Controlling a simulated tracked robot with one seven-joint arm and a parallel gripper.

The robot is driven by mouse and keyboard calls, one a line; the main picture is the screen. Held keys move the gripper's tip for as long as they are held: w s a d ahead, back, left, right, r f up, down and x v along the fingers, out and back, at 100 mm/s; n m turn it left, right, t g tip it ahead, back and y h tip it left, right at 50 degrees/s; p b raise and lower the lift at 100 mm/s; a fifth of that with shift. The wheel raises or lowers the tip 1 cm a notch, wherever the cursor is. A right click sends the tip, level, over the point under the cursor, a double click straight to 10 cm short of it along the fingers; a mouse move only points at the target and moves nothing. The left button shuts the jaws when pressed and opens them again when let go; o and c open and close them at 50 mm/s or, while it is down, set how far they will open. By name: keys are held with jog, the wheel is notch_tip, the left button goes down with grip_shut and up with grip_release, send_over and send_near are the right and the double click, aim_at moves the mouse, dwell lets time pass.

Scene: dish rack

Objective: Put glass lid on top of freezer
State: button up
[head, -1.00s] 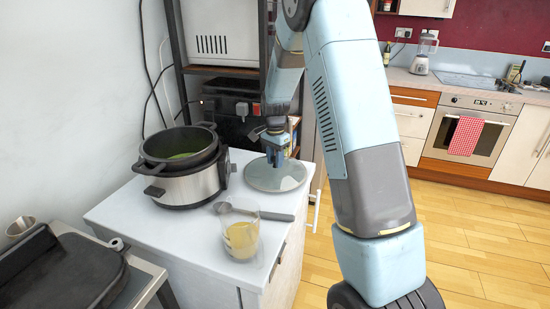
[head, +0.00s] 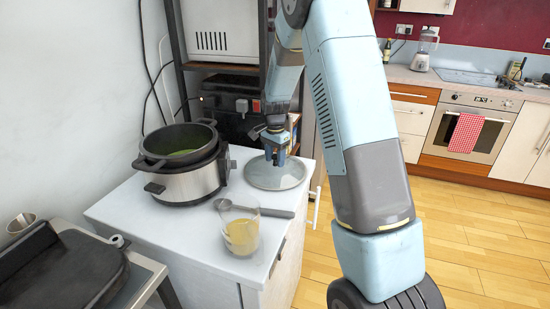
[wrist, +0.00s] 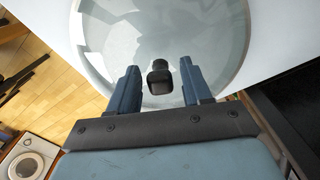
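The round glass lid (head: 262,181) lies flat on the white top of a cabinet or appliance, near its back right edge. In the wrist view the clear lid (wrist: 205,35) fills the upper middle, with its dark knob (wrist: 160,82) in the centre. My gripper (head: 278,162) is above the lid, pointing down. In the wrist view my gripper (wrist: 160,80) is open, with a finger on each side of the knob and a visible gap to both. I cannot tell which surface is the freezer; the white top (head: 150,225) may be it.
A silver cooker with a dark pot (head: 190,175) stands left of the lid. A glass of yellow liquid (head: 241,235) and a grey spoon-like utensil (head: 265,211) lie in front. A black rack with a white microwave-like box (head: 220,35) rises behind. Wooden floor is clear at right.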

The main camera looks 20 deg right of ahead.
jog(key=shift+o, duration=1)
jog(key=shift+r, duration=0.1)
notch_tip(320, 180, up, 14)
jog(key=shift+f, duration=0.25)
jog(key=shift+c, duration=0.4)
grip_shut()
dwell(0.8)
notch_tip(320, 180, up, 12)
dwell(1.8)
